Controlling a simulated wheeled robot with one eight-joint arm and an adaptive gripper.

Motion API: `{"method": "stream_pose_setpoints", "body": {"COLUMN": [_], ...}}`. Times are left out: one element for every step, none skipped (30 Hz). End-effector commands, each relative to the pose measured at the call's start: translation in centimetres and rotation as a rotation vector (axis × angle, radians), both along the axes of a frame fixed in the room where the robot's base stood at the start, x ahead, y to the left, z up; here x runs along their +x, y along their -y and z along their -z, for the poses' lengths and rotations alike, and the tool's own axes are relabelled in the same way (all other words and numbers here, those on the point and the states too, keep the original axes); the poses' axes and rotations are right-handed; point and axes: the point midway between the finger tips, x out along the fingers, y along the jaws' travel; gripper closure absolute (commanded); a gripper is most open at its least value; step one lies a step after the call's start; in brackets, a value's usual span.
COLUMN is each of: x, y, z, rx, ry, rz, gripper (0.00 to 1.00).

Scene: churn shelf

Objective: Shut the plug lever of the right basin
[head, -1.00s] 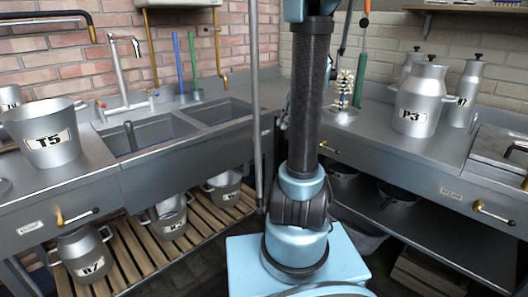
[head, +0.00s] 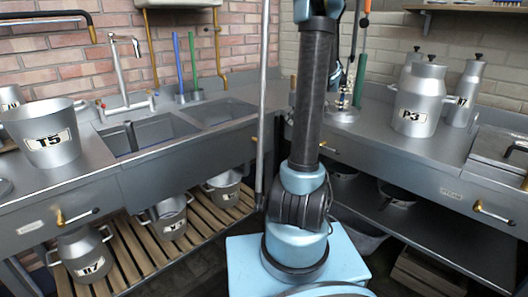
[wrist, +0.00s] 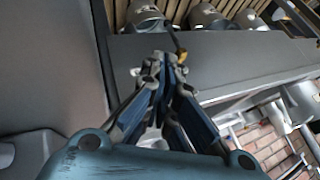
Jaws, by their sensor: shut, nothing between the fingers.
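The sink in the head view has a left basin (head: 150,133) and a right basin (head: 222,110). In the wrist view, which looks steeply tilted, a lever with a brass pivot (wrist: 181,57) and a dark handle (wrist: 172,36) sits at the grey counter front. It seems to be the right basin's lever. I cannot make it out in the head view. My gripper (wrist: 165,60) is shut and empty, its fingertips close beside the brass pivot. I cannot tell whether they touch. My gripper does not show clearly in the head view.
Another brass lever (head: 75,215) is on the left counter front, and one (head: 490,210) is on the right counter. A bucket marked T5 (head: 48,138) and a can marked P3 (head: 418,100) stand on the counters.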

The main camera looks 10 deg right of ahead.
Motion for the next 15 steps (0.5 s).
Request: {"method": "stream_pose_setpoints", "body": {"x": [0.0, 0.0, 0.1, 0.1, 0.2, 0.3, 0.3, 0.4, 0.5, 0.6, 0.7, 0.8, 0.9, 1.0, 1.1], "y": [-0.1, -0.1, -0.3, -0.4, -0.6, -0.9, -1.1, -1.4, -1.8, -2.1, -2.4, -2.8, -3.1, -3.5, -3.8], "z": [0.1, 0.2, 0.4, 0.6, 0.8, 1.2, 1.5, 1.9, 2.4, 2.9, 3.3, 3.8, 4.3, 4.7, 5.3], "rx": [0.000, 0.000, -0.001, -0.001, -0.001, -0.001, 0.000, 0.000, -0.001, -0.001, 0.000, 0.000, 0.000, 0.000, 0.000], "ry": [0.000, 0.001, 0.000, 0.000, 0.000, 0.000, 0.001, 0.001, 0.000, 0.000, 0.000, 0.000, 0.000, 0.000, 0.000], "rz": [0.000, -0.001, -0.001, -0.001, -0.001, -0.001, -0.001, -0.001, -0.001, -0.002, -0.002, -0.002, -0.002, -0.002, -0.002], "gripper": [1.00, 1.00, 1.00, 1.00, 1.00, 1.00, 1.00, 1.00, 1.00, 1.00, 1.00, 1.00, 1.00, 1.00, 1.00]}}
